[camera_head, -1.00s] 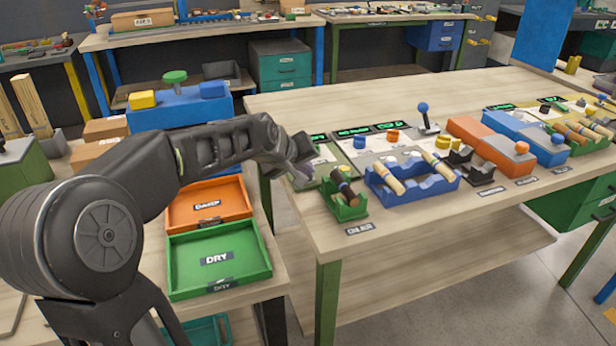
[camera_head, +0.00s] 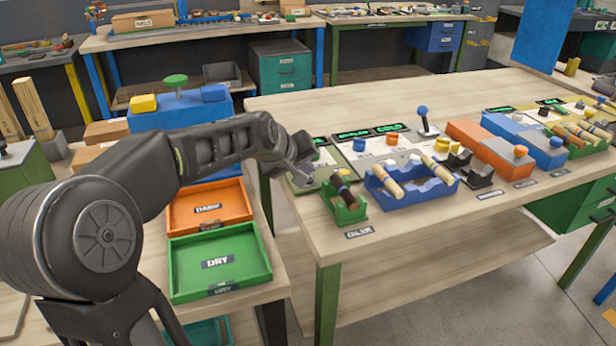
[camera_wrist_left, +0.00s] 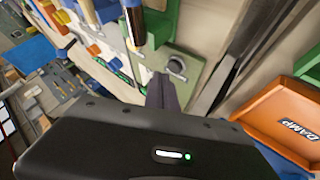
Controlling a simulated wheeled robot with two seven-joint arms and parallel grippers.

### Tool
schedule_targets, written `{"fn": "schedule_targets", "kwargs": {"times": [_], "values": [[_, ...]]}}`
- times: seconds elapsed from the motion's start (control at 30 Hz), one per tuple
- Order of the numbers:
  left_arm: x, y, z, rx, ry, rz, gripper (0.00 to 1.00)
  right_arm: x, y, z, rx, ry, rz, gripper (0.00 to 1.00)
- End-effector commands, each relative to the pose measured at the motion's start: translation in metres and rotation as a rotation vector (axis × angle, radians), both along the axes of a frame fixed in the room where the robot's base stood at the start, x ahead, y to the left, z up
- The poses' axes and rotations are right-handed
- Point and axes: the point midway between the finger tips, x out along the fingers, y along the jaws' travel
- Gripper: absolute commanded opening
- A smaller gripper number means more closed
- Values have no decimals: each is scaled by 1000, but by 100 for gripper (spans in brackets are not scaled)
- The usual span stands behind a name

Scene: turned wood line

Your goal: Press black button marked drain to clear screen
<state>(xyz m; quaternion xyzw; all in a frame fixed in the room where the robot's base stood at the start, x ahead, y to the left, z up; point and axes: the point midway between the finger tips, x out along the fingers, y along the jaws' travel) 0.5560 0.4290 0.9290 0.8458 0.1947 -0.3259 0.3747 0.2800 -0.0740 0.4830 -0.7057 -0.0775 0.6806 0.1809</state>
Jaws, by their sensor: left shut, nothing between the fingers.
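My left gripper (camera_head: 304,180) is shut and empty, held low over the near left corner of the workbench. It hides part of a grey-green panel (camera_head: 327,158) there. A small lit screen (camera_head: 320,141) with green characters shows behind it. In the left wrist view, the shut fingers (camera_wrist_left: 162,92) point at the green panel (camera_wrist_left: 152,58). A dark round button (camera_wrist_left: 177,66) sits on this panel just beyond and to the right of the fingertips. I cannot read a drain label or tell whether the fingers touch anything. My right gripper is not in view.
A blue rack (camera_head: 410,193) with wooden pieces is further right. Orange (camera_head: 209,221) and green (camera_head: 190,286) trays lie on the lower bench at left.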

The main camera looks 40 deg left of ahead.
Motion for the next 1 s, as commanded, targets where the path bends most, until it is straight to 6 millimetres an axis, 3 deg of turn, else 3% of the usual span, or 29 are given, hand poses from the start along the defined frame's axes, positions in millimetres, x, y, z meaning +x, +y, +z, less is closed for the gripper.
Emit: {"fn": "schedule_targets", "kwargs": {"times": [0.33,0.8,1.0], "values": [[0,0,3,0,-1,0,0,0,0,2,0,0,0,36],[0,0,46,0,-1,-1,0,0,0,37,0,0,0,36],[0,0,51,0,0,0,0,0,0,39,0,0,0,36]]}}
